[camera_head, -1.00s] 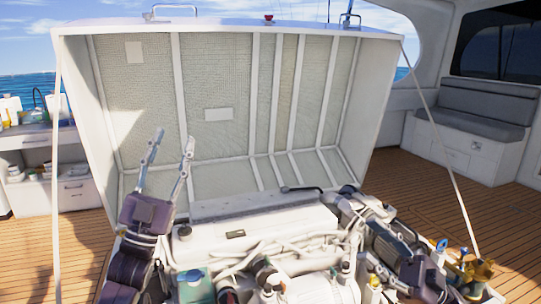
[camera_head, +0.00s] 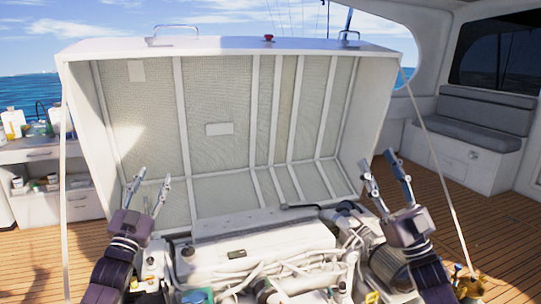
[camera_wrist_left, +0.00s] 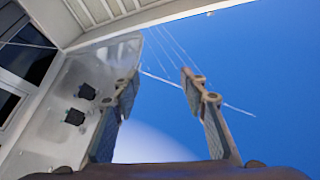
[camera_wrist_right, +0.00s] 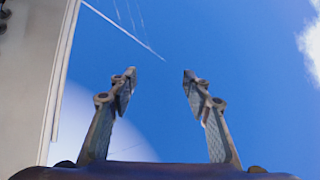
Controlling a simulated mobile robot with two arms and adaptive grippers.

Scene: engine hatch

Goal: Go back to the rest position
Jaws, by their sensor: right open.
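My left gripper (camera_head: 151,180) points upward at the left front of the raised hatch in the head view. Its fingers are apart with nothing between them, as the left wrist view (camera_wrist_left: 160,80) also shows against blue sky. My right gripper (camera_head: 379,165) points upward at the right front of the hatch. Its fingers are apart and empty, also in the right wrist view (camera_wrist_right: 159,78). Both grippers are above the engine and apart from it, as far as the head view shows.
The white hatch (camera_head: 218,85) stands open over the engine (camera_head: 262,258). A cord (camera_head: 445,180) runs down on the right and another (camera_head: 65,200) on the left. A grey bench (camera_head: 482,120) is at the right, a cluttered counter (camera_head: 28,150) at the left.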

